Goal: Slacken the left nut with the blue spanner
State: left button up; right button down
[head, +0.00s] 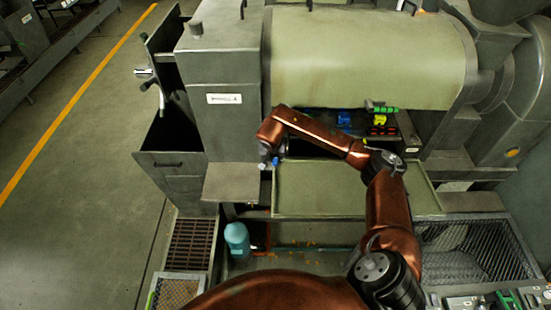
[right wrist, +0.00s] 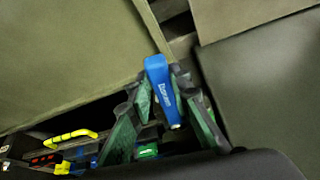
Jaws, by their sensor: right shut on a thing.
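My right gripper (head: 268,152) is shut on the blue spanner (right wrist: 161,88), at the left end of the tray beside the grey machine housing. In the right wrist view the spanner stands between the two green-padded fingers (right wrist: 167,112), its blue part with white lettering showing. In the head view only a small blue bit of the spanner (head: 275,161) shows; the gripper hides the rest. I cannot make out the left nut in either view. My left gripper is not in view.
The green expeller barrel (head: 365,55) lies behind my right arm. A shelf under it holds blue, yellow, red and green tools (head: 379,120). A bare green tray (head: 320,190) lies below. A teal container (head: 237,240) stands lower left. An open-topped grey bin (head: 172,178) is at left.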

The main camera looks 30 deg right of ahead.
dwell(0.3)
jog(key=shift+s+d+n+b, duration=0.5)
jog(key=shift+s+d+n, duration=0.15)
jog(key=shift+d+n, duration=0.2)
jog(key=shift+t+y, duration=0.3)
jog(key=shift+d, duration=0.1)
jog(key=shift+s+d+n+b, duration=0.5)
jog(key=shift+d+n, duration=0.25)
jog(key=shift+d, duration=0.05)
jog(key=shift+s+d+n+y+b, duration=0.25)
jog(key=shift+d+n, duration=0.15)
jog(key=shift+d, duration=0.1)
jog(key=shift+s+d+n+y+b, duration=0.1)
jog(key=shift+d+n+y+b, duration=0.15)
jog(key=shift+d+n, duration=0.2)
